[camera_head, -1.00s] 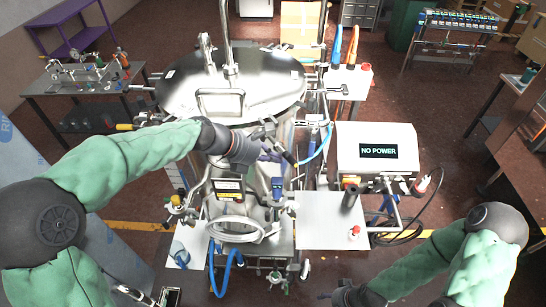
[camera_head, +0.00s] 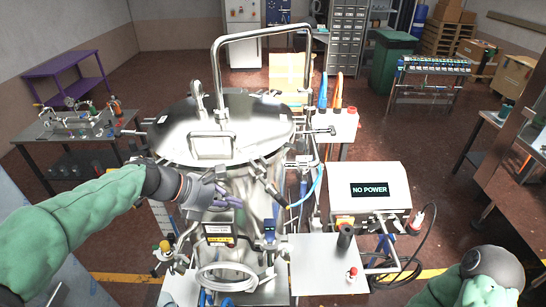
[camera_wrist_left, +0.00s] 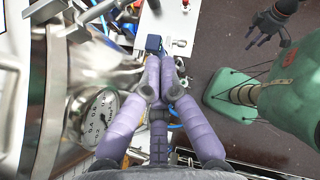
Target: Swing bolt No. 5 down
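The steel vessel's round lid (camera_head: 222,130) has swing bolts around its rim. One bolt with a black-tipped handle (camera_head: 272,190) slants down and outward at the front right. Another bolt (camera_head: 322,130) sticks out at the right, and one (camera_head: 130,132) at the left. I cannot read which is No. 5. My left gripper (camera_head: 228,196) is below the front rim, left of the front-right bolt, with no bolt visibly held. In the left wrist view its purple fingers (camera_wrist_left: 159,75) lie close together; their closure is unclear. My right gripper (camera_wrist_left: 270,24) has spread fingers there, away from the vessel.
A pressure gauge (camera_wrist_left: 97,118) is close beside the left fingers. A control box reading NO POWER (camera_head: 368,190) stands right of the vessel, behind a white side shelf (camera_head: 320,270). Blue hoses and pipes crowd the vessel's right side. Open floor lies farther right.

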